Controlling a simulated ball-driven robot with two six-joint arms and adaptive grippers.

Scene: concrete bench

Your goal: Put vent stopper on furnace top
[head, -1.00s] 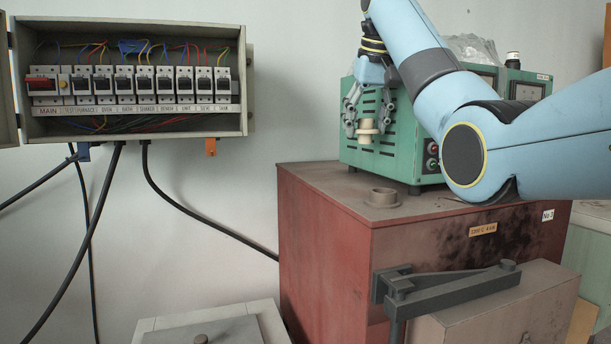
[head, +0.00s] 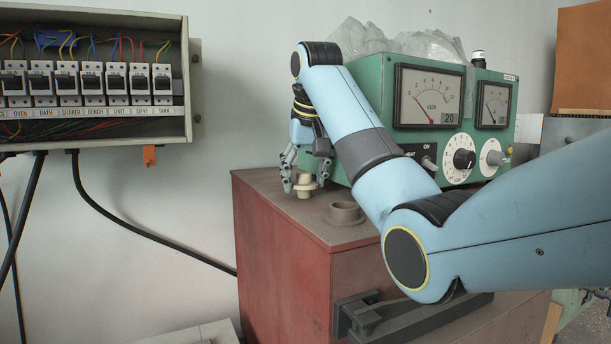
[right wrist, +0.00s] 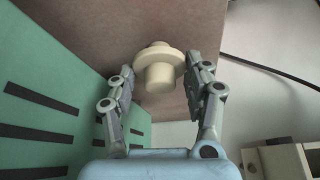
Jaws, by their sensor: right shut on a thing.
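The vent stopper (head: 304,190) is a small cream plug with a wide flange. My right gripper (head: 305,180) is shut on it, pointing down over the back left part of the red furnace top (head: 275,190). The stopper is very low over the top; I cannot tell if it touches. The raised vent collar (head: 345,214) is to the right of the stopper and nearer the camera, apart from it. In the right wrist view the stopper (right wrist: 160,76) sits between the two fingers (right wrist: 160,80), with the brown furnace top beyond. The vent is not seen there. My left gripper is out of view.
A green control unit (head: 418,146) with dials stands on the furnace top, close to the right of the gripper. Clear plastic (head: 395,40) lies on it. A breaker box (head: 100,118) with black cables hangs on the wall at left.

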